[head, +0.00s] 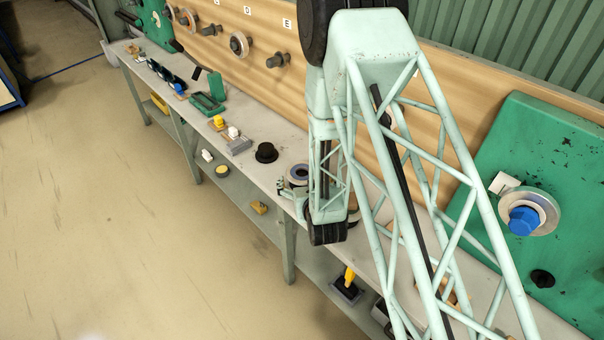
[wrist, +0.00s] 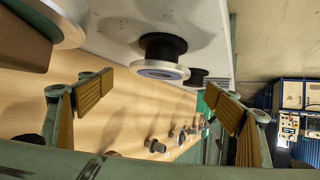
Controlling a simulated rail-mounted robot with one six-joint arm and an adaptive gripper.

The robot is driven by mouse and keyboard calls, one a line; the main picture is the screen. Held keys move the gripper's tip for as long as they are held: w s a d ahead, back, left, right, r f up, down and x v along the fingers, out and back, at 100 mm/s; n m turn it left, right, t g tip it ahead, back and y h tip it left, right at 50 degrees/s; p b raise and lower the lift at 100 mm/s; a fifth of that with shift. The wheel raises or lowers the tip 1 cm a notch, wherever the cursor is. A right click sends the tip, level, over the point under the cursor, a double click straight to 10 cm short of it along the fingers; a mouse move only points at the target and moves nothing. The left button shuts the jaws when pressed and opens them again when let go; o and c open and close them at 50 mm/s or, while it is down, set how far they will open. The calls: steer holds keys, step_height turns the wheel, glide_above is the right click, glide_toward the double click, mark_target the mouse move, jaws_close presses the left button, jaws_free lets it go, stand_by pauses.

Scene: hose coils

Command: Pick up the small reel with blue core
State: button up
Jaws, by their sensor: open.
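A small reel with a pale flange and a blue ring at its core (wrist: 160,71) stands on the bench in the wrist view, with a black part behind its flange. It lies ahead of my gripper (wrist: 158,100), between the line of the two fingers and apart from them. The fingers have ribbed tan pads and are spread wide with nothing between them.
A larger reel (wrist: 57,22) shows at the upper left of the wrist view, cut off. In the head view a black round piece (head: 266,153) stands farther along the bench. A wooden backboard (head: 240,60) with pegs runs behind. A blue-centred reel (head: 524,219) is on the green panel.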

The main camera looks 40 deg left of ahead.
mark_target(301, 169)
steer(key=shift+w, duration=0.1)
steer(key=shift+x, duration=2.55)
steer(key=shift+r, duration=0.1)
steer(key=c, duration=1.1)
steer(key=shift+r, duration=0.15)
steer(key=shift+r, duration=1.5)
steer(key=shift+d+r, duration=0.1)
steer(key=shift+r, duration=0.05)
steer(key=s+d, duration=0.3)
steer(key=s+d+r, duration=0.1)
steer(key=s+d, duration=0.3)
steer(key=s+d+b, duration=0.1)
steer(key=s+d, duration=0.3)
steer(key=shift+s+r, duration=0.2)
steer(key=shift+s, duration=0.05)
